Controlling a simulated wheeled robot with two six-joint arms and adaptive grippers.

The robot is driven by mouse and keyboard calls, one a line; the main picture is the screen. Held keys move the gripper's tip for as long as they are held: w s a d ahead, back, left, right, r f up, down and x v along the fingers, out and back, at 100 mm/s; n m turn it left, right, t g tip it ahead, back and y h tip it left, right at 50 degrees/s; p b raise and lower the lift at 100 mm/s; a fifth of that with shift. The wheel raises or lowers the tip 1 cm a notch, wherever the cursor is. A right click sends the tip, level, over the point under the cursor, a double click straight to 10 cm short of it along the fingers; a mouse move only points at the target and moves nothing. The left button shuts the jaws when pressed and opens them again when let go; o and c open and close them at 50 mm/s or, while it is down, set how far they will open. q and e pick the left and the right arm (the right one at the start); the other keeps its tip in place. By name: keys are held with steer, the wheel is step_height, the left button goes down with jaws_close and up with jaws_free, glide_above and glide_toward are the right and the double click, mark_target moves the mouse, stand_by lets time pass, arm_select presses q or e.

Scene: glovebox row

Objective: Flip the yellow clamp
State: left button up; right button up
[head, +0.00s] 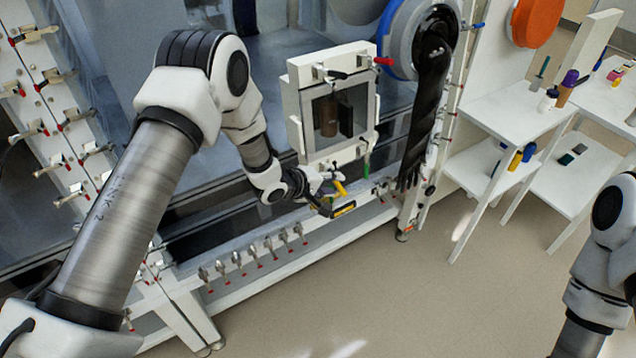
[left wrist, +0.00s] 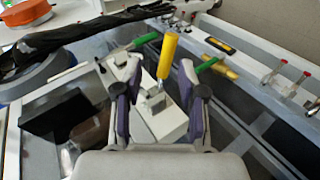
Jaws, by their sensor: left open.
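The yellow clamp's handle (left wrist: 167,55) stands up from a metal base on a white block in the left wrist view. It lies between and beyond the fingertips of my left gripper (left wrist: 160,88), with no clear contact. The fingers are spread apart on either side, with nothing held. In the head view the yellow handle (head: 340,188) is small and partly hidden beside my left gripper (head: 324,190), below the small windowed box. My right gripper is out of frame; only part of that arm shows at the right edge.
Green handles (left wrist: 207,64) flank the yellow clamp closely. A black and yellow item (left wrist: 221,46) is on the white rail. The white windowed box (head: 293,100) holds a brown container. A black glove (head: 428,110) hangs to its right. Several metal clamps line the lower rail (head: 250,283). The floor in front is clear.

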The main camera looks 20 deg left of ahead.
arm_select(q)
steer(key=v, duration=0.8)
steer(key=shift+s+r, duration=0.2)
steer(key=shift+w+a, duration=0.1)
steer(key=c, duration=0.7)
steer(key=shift+w+r+m, duration=0.1)
steer(key=shift+r+m, duration=0.1)
steer(key=shift+m, duration=0.5)
jaws_close()
step_height(320, 180, up, 5)
steer(key=w+d+m+t+h, duration=0.2)
steer(key=m+t+h, duration=0.1)
steer(key=m, duration=0.5)
steer(key=s+a+f+m+t+h+b, duration=0.1)
steer(key=a+f+m+h+b, duration=0.15)
steer(key=f+m+b, duration=0.8)
steer(key=s+a+f+n+t+h+b, duration=0.15)
steer(key=f+h+b, duration=0.3)
steer(key=b, duration=1.25)
steer(key=s+a+f+m+t+h+b, duration=0.25)
steer(key=f+m+b, duration=0.4)
steer(key=b, duration=0.65)
steer(key=w+d+r+n, duration=0.1)
steer(key=w+d+r, duration=0.5)
steer(key=w+d, duration=0.2)
steer(key=shift+w+r+n+g+b, duration=0.2)
steer(key=shift+w+n+g+b, duration=0.15)
steer(key=shift+w+g, duration=0.1)
